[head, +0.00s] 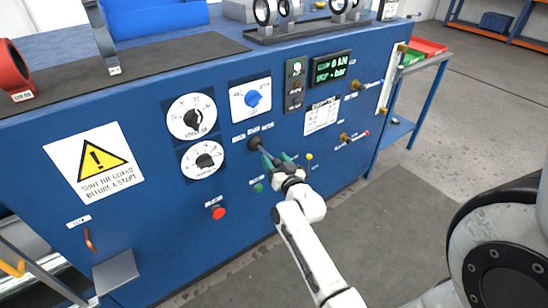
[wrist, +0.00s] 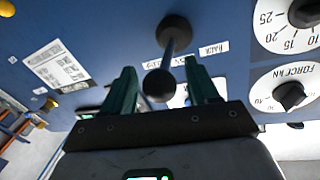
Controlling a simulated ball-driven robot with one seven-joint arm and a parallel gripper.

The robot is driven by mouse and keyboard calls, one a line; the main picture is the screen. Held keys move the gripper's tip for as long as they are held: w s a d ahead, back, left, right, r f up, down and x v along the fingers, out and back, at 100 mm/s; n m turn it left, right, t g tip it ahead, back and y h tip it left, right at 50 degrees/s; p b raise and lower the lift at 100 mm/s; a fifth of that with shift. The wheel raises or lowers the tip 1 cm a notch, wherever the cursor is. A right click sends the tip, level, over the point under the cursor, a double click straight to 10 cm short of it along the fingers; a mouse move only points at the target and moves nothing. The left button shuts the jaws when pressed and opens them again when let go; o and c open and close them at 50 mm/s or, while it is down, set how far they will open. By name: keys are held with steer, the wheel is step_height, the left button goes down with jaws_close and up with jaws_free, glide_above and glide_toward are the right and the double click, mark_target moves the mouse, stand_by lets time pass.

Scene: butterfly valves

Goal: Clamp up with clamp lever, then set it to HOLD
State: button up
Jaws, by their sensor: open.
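The clamp lever (head: 254,143) is a black rod with a round boss on the blue panel, below the blue selector knob. In the wrist view the lever (wrist: 168,55) sticks out from its boss toward me and ends in a black ball. My gripper (head: 276,160) has two green fingers and is at the lever's end. In the wrist view my gripper (wrist: 160,75) is open, with one finger on each side of the ball; contact is not visible.
Two round dials (head: 192,117) are left of the lever. A red button (head: 218,212) and a green button (head: 258,188) are below it. The display (head: 331,67) shows 0 kN. A yellow warning sign (head: 95,162) is at the left. Open floor is at the right.

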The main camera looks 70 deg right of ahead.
steer(key=shift+w+d, duration=0.4)
steer(key=shift+w, duration=0.05)
steer(key=shift+c, duration=0.2)
jaws_close()
